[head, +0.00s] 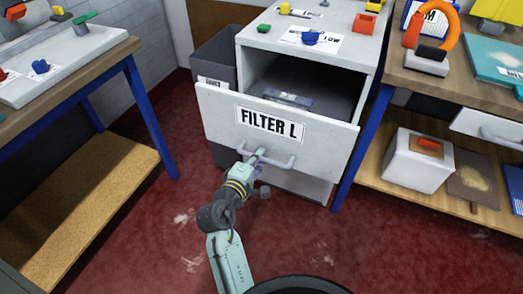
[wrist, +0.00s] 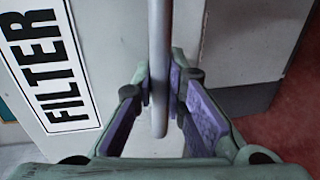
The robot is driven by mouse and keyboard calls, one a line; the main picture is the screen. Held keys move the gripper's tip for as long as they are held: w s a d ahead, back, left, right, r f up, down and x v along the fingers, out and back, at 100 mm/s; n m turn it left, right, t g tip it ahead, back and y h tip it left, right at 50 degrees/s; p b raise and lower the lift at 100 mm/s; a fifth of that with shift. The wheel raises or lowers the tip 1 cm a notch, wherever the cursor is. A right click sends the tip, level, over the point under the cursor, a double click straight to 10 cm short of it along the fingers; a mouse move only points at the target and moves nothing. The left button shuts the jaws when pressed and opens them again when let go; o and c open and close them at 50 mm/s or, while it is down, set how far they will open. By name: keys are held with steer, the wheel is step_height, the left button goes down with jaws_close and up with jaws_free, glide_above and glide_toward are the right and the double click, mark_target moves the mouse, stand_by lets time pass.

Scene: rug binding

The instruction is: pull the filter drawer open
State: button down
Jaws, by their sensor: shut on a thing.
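The filter drawer (head: 311,136) is the top drawer of a light grey cabinet in the middle of the head view. A grey bar handle (head: 282,163) sits low on the front. My gripper (head: 256,158) is at the left part of the handle and shut on it. In the wrist view the handle bar (wrist: 159,60) runs between the purple-padded fingers (wrist: 160,95), next to the label (wrist: 52,70).
A flat packet-like thing (head: 289,97) lies inside the drawer. A dark bin (head: 214,65) stands left of the cabinet. A wooden bench with blue legs (head: 152,115) is at left, another workbench (head: 440,84) at right. The red floor (head: 130,230) in front is clear.

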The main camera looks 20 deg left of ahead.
steer(key=shift+f+v, duration=0.15)
steer(key=shift+v, duration=0.55)
steer(key=shift+f+v, duration=0.15)
steer(key=shift+v, duration=0.5)
steer(key=shift+s, duration=0.1)
steer(key=c, duration=1.6)
jaws_free()
